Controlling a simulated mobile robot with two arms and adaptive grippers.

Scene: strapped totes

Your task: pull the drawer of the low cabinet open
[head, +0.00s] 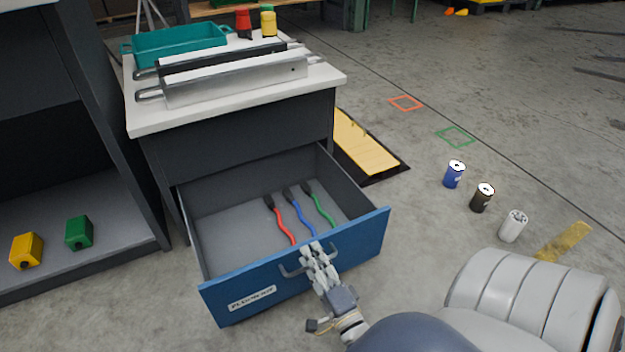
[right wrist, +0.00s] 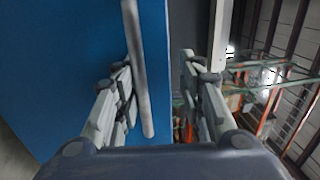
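The low cabinet (head: 240,123) has a white top. Its drawer with a blue front (head: 345,249) stands pulled well out, and its grey inside shows. A grey bar handle (head: 288,271) is on the drawer front; the bar also shows in the right wrist view (right wrist: 140,70). My right gripper (head: 314,252) is at the handle. In the right wrist view its fingers (right wrist: 160,95) are apart, with the bar between them, nearer the left finger, and a clear gap to the right finger. My left gripper is not in view.
Red, blue and green-handled tools (head: 300,213) lie in the drawer. A teal bin (head: 180,47) and metal bars (head: 235,82) are on the cabinet top. A dark shelf (head: 75,200) stands left. Several cans (head: 453,175) stand on the floor at right.

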